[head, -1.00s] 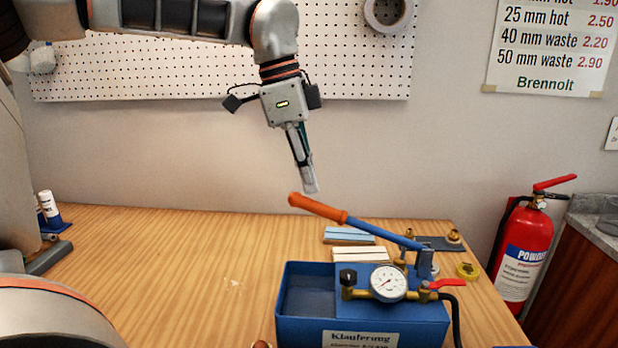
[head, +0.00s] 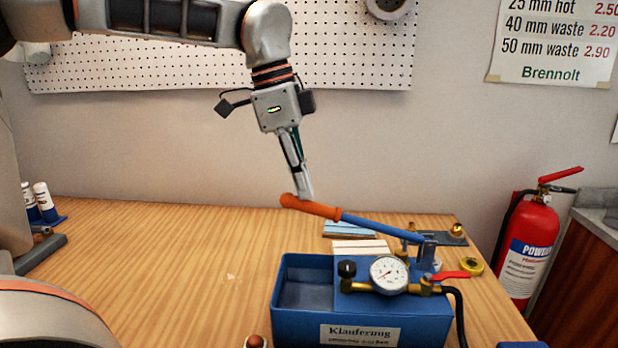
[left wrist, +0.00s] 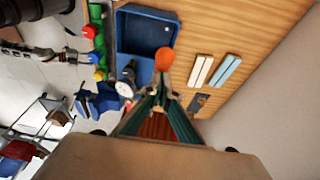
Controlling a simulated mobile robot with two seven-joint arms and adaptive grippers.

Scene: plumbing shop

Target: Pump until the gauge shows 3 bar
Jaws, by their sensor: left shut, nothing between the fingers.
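The blue test pump (head: 300,323) stands on the wooden bench, its open tank at the left. Its lever (head: 385,227) is blue with an orange grip (head: 318,208) and slopes up to the left. The round white gauge (head: 389,274) sits on brass fittings at the front; its reading is too small to tell. My left gripper (head: 305,195) is shut and empty, fingertips pointing down at the orange grip, touching or just above it. In the left wrist view the orange grip end (left wrist: 165,57) shows just beyond the fingertips. My right gripper is not in view.
A red-handled valve (head: 450,275) and a black hose are at the pump's right. Pale and blue strips (head: 360,247) lie behind the pump. A red fire extinguisher (head: 528,250) stands right of the bench. The bench (head: 170,255) left of the pump is mostly clear.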

